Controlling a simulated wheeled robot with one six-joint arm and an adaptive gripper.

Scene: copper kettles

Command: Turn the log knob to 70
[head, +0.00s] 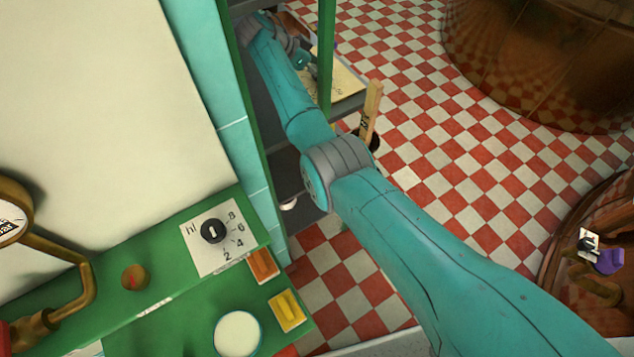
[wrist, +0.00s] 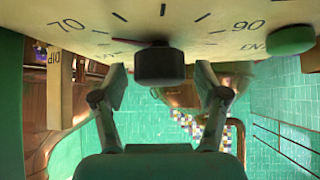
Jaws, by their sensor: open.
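In the wrist view a dark round knob (wrist: 160,66) sticks out from a cream dial plate (wrist: 205,14) with tick marks and the numbers 70 and 90. A thin reddish line shows left of the knob, on the side of the 70. My gripper (wrist: 161,74) is open, with one finger on each side of the knob and a gap to both. The wording on the plate is partly hidden or too blurred to read. In the head view my arm reaches to the shelf at the top, where a cream plate (head: 345,82) shows; the knob cannot be made out there.
A green button (wrist: 291,40) sits right of the knob. In the head view, another black knob (head: 213,231) numbered 2 to 8 is on a green panel (head: 180,312) with a yellow switch (head: 287,308). A wooden piece (head: 371,108) stands beside my arm. Checkered floor (head: 430,150) lies open to the right.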

